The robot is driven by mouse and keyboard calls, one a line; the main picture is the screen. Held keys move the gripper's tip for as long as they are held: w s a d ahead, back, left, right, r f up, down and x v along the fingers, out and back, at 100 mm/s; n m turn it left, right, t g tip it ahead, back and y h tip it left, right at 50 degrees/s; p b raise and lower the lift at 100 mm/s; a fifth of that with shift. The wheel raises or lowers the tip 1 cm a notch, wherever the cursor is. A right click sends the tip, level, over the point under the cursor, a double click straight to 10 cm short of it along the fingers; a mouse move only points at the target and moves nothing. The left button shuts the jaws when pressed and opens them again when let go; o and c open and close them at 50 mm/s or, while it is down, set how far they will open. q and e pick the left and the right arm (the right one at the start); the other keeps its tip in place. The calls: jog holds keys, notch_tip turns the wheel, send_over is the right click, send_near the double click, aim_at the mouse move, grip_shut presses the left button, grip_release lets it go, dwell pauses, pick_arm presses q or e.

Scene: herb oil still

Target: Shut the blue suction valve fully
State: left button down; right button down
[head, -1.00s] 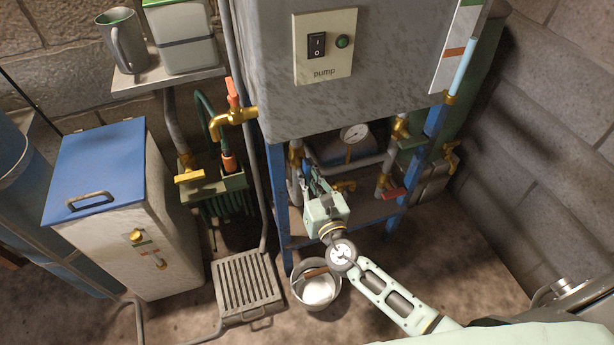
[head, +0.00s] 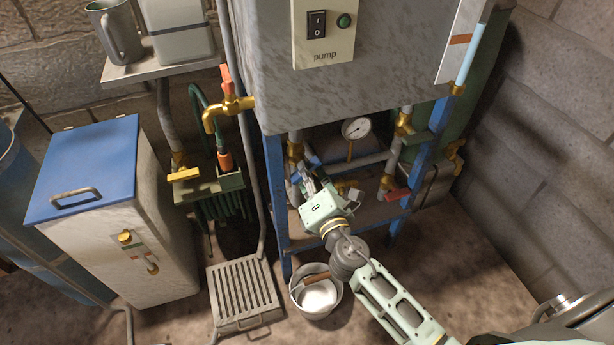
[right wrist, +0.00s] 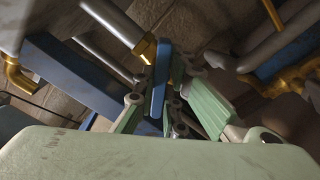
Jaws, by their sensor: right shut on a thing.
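The blue suction valve's handle (right wrist: 160,82) shows in the right wrist view as a flat blue lever beside a brass fitting. My right gripper (right wrist: 160,100) is shut on this lever, with a green finger on each side of it. In the head view, my right gripper (head: 308,182) reaches in low under the grey tank, near the left blue frame leg. Its body hides the lever there, so I cannot tell the valve's angle. My left gripper is not in view.
The blue frame leg (head: 276,190) stands close left of my gripper. A pressure gauge (head: 355,128), a red-handled valve (head: 396,194) and pipes lie to its right. A bucket (head: 318,298) stands on the floor below, beside a slatted grate (head: 240,290).

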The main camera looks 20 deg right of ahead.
jog(key=m+b, duration=0.1)
jog(key=m, duration=0.2)
jog(key=shift+f, duration=0.1)
jog(key=m, duration=0.3)
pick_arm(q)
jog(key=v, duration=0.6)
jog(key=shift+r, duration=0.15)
pick_arm(e)
jog(key=shift+m, duration=0.7)
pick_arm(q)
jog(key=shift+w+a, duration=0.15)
pick_arm(e)
jog(key=c, duration=1.8)
grip_release()
jog(key=s, duration=1.2)
jog(key=shift+d, duration=0.25)
